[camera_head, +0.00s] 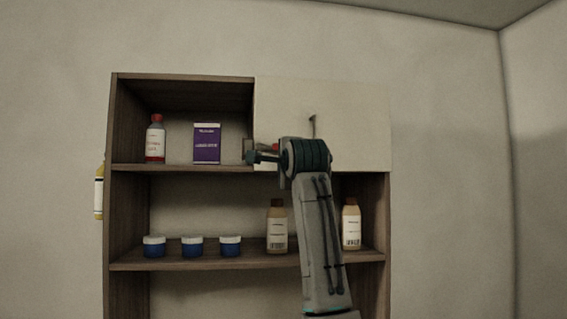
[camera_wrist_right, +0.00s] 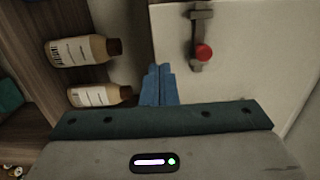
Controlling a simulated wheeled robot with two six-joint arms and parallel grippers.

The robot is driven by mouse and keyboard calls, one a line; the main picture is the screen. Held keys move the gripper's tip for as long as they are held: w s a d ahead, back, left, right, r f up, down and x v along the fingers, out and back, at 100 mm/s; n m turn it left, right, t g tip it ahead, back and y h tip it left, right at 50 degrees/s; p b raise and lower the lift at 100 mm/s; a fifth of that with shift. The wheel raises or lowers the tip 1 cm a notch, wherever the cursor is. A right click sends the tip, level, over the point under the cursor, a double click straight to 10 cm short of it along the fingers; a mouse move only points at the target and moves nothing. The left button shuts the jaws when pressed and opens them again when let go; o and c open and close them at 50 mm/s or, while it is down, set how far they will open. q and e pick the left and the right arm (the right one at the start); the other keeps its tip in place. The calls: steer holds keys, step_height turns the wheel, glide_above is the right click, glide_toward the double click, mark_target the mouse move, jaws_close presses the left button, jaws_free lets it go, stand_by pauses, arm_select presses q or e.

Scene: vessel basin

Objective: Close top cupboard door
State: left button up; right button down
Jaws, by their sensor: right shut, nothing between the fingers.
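The top cupboard door (camera_head: 350,115) is a pale flat panel covering the right half of the cupboard's top compartment; the left half stands open. A dark upright handle (camera_head: 312,127) is on the panel. In the right wrist view the door (camera_wrist_right: 262,60) fills the upper right, with its handle (camera_wrist_right: 201,30) and a red round piece over it. My right gripper (camera_head: 250,153) is in front of the door's lower left corner. Its fingers show shut and empty in the wrist view (camera_wrist_right: 158,85), near the door's edge; contact is unclear. My left gripper is out of view.
The open top compartment holds a red-capped bottle (camera_head: 155,138) and a purple box (camera_head: 207,143). A yellow bottle (camera_head: 99,190) shows at the cupboard's left side.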

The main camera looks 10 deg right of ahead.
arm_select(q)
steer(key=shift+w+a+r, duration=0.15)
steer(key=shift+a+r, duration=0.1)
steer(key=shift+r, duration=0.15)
arm_select(e)
steer(key=shift+w+a+r+m+h, duration=0.15)
steer(key=shift+w+m+h, duration=0.35)
steer(key=shift+w+h, duration=0.4)
arm_select(q)
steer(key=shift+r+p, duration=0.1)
steer(key=shift+p, duration=0.25)
arm_select(e)
steer(key=shift+w, duration=0.15)
